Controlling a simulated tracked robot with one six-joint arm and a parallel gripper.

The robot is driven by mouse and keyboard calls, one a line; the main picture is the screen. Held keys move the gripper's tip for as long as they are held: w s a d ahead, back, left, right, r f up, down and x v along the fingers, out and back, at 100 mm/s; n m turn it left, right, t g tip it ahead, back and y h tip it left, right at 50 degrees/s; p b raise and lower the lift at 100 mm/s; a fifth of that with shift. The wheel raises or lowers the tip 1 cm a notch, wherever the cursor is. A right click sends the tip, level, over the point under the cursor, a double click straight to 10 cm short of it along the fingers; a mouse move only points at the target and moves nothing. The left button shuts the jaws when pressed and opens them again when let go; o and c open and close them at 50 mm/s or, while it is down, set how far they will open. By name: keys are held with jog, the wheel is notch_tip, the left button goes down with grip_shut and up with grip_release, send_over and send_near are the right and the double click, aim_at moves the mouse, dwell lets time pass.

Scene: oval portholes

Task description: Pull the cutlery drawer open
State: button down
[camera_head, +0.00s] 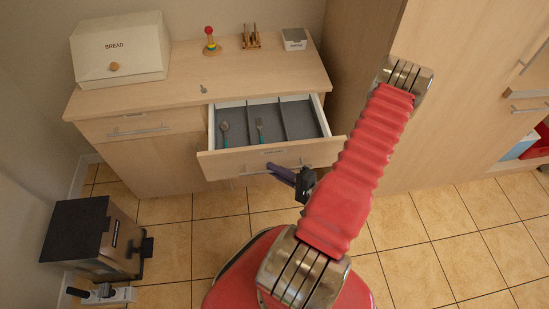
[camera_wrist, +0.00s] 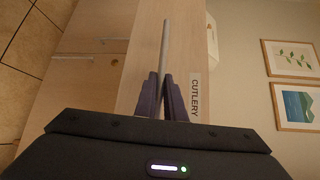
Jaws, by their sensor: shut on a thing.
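The cutlery drawer (camera_head: 230,165) stands pulled out from the wooden cabinet in the head view. Its grey-lined compartments hold a spoon (camera_head: 225,139) and a fork (camera_head: 260,131) with teal handles. In the wrist view, the CUTLERY label (camera_wrist: 195,95) is on the drawer front beside the bar handle (camera_wrist: 164,48). My gripper (camera_wrist: 167,82) is shut on that handle, its dark fingers on either side of the bar. In the head view my gripper (camera_head: 281,174) is at the drawer front, and my red arm hides part of the scene to its right.
A bread box (camera_head: 120,50), a ring toy (camera_head: 210,42) and small items stand on the countertop (camera_head: 180,75). Another drawer (camera_head: 140,128) to the left is shut. A dark-topped appliance (camera_head: 95,240) stands at lower left. Tiled floor (camera_head: 215,205) lies clear before the cabinet.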

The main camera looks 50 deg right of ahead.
jog(key=shift+s+a+f, duration=0.15)
jog(key=shift+s+a, duration=0.2)
jog(key=shift+s, duration=0.2)
jog(key=c, duration=2.1)
grip_release()
jog(key=shift+s, duration=0.15)
jog(key=shift+s+d+r, duration=0.25)
jog(key=shift+s+r, duration=0.05)
jog(key=shift+s, duration=1.9)
jog(key=shift+s+d+r, duration=0.3)
jog(key=shift+s+r, duration=0.05)
jog(key=shift+s, duration=1.9)
jog(key=shift+s+d+r, duration=0.25)
jog(key=shift+s+r, duration=0.05)
jog(key=shift+s, duration=1.9)
